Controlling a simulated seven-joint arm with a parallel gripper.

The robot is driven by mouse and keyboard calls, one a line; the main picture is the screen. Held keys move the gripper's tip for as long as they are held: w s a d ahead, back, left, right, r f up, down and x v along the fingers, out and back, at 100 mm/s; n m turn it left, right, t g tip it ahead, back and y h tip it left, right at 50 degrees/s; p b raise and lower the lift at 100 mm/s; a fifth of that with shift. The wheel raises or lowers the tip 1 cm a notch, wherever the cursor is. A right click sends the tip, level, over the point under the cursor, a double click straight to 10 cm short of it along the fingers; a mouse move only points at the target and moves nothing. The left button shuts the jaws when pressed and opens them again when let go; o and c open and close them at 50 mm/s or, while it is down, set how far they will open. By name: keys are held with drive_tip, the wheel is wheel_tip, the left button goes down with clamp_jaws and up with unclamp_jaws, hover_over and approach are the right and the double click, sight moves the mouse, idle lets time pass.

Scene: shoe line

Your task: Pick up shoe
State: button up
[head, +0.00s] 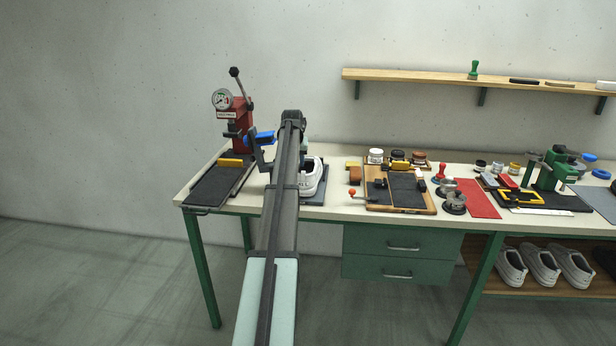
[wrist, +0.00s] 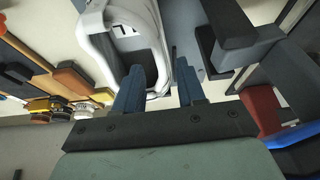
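A white shoe (head: 313,180) stands on a dark mat on the bench, just right of my arm in the head view; my arm hides part of it. In the wrist view the shoe (wrist: 103,42) fills the top middle, with its dark opening towards me. My gripper (wrist: 160,84) is open, its two blue fingers apart. The left finger overlaps the shoe's opening and the right finger is just outside its white wall, which shows between them. I cannot tell whether either finger touches the shoe. The fingertips are not clearly visible in the head view.
A red press (head: 238,125) with a gauge and a dark plate (head: 215,187) stands left of my arm. A wooden board (head: 400,206) with tools lies to the right. More white shoes (head: 541,268) sit on the lower shelf. A wall shelf (head: 430,77) hangs behind.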

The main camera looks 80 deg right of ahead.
drive_tip(key=shift+d+x, duration=0.1)
drive_tip(key=shift+x, duration=1.25)
drive_tip(key=shift+d+x, duration=0.15)
drive_tip(key=shift+x, duration=1.2)
drive_tip(key=shift+r, duration=0.15)
drive_tip(key=shift+c, duration=0.3)
clamp_jaws()
